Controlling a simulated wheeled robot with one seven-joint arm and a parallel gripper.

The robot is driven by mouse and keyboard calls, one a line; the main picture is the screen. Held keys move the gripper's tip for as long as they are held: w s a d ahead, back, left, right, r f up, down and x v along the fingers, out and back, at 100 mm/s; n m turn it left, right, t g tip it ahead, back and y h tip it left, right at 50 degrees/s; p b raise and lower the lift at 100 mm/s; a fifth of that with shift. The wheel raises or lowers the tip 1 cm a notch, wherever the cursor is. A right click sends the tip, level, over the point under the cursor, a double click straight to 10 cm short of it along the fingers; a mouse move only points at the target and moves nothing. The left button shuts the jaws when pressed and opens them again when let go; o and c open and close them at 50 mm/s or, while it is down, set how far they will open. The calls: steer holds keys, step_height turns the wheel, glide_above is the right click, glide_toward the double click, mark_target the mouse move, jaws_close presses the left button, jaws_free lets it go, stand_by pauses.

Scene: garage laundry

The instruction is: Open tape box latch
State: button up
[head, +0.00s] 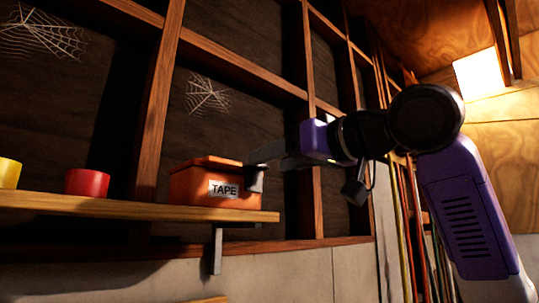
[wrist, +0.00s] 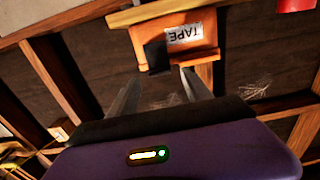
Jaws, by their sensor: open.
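The orange tape box (head: 195,189) stands on a wooden shelf near its right end, with a white TAPE label on its front. Its lid looks closed in the head view. A dark latch piece (head: 255,180) sits at the box's upper right corner. My gripper (head: 255,170) reaches in from the right, with its fingertips close to that latch; contact is unclear. In the wrist view the box (wrist: 205,54) appears upside down, and the dark latch (wrist: 156,56) lies ahead of my gripper (wrist: 158,75), whose two fingers are spread apart with nothing visibly held.
The wooden shelf (head: 120,206) also holds a red cup (head: 87,183) and a yellow cup (head: 9,173) to the left of the box. A metal bracket (head: 217,250) supports the shelf. Wooden studs and a dark wall stand behind. Long poles (head: 418,230) lean at the right.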

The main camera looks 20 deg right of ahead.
mark_target(255, 179)
steer(key=shift+x, duration=1.15)
